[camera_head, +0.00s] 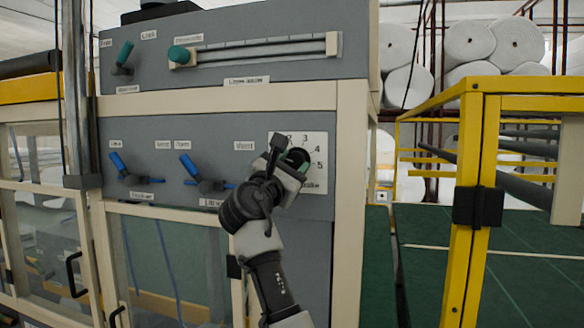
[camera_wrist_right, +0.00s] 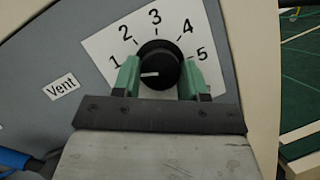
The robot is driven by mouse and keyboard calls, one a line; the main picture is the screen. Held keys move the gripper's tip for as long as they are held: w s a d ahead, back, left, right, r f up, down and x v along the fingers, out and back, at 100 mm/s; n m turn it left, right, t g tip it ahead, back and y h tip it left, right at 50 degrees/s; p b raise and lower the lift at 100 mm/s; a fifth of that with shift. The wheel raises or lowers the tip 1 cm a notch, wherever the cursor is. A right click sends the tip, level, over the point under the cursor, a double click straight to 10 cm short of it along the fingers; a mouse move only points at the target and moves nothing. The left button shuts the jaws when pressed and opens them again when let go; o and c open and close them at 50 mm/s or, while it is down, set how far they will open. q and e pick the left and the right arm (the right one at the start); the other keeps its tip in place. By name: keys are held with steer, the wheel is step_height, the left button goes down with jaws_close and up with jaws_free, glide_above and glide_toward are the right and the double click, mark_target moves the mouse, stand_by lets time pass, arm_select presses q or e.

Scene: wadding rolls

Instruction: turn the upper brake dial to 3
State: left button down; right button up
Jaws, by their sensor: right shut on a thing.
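The brake dial is a black round knob (camera_wrist_right: 160,62) on a white plate numbered 1 to 5, seen in the right wrist view. Its white pointer line points left, close to the 1 side. My right gripper (camera_wrist_right: 158,76) is shut on the knob, with one green finger on each side. In the head view the same white number plate (camera_head: 318,160) shows on the grey panel, with 3, 4 and 5 readable. My right gripper (camera_head: 289,157) covers the knob there. My left gripper is not in view.
Two blue-handled levers (camera_head: 119,164) (camera_head: 187,166) sit left of the dial on the grey panel. Above are a green-knobbed lever (camera_head: 124,54) and a slider (camera_head: 179,54). A yellow frame (camera_head: 466,200) stands to the right, with wadding rolls (camera_head: 470,42) behind.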

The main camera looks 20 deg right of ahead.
steer(key=m+g, duration=0.1)
steer(key=m, duration=0.2)
steer(key=m+g+p, duration=0.1)
steer(key=m, duration=0.2)
steer(key=shift+w+a+r+g+h, duration=0.1)
steer(key=shift+r+g+h, duration=0.1)
steer(key=shift+g+h, duration=0.1)
steer(key=m+g+p, duration=0.1)
steer(key=m+g, duration=0.1)
steer(key=m, duration=0.3)
steer(key=shift+r+p, duration=0.15)
steer(key=shift+p, duration=0.2)
steer(key=m+y+p, duration=0.1)
steer(key=m, duration=0.3)
steer(key=shift+g+y, duration=0.4)
steer(key=shift+m+g+y+p, duration=0.3)
steer(key=shift+m+y+p, duration=0.45)
steer(key=shift+m, duration=0.95)
steer(key=o, duration=0.9)
steer(key=shift+a, duration=0.1)
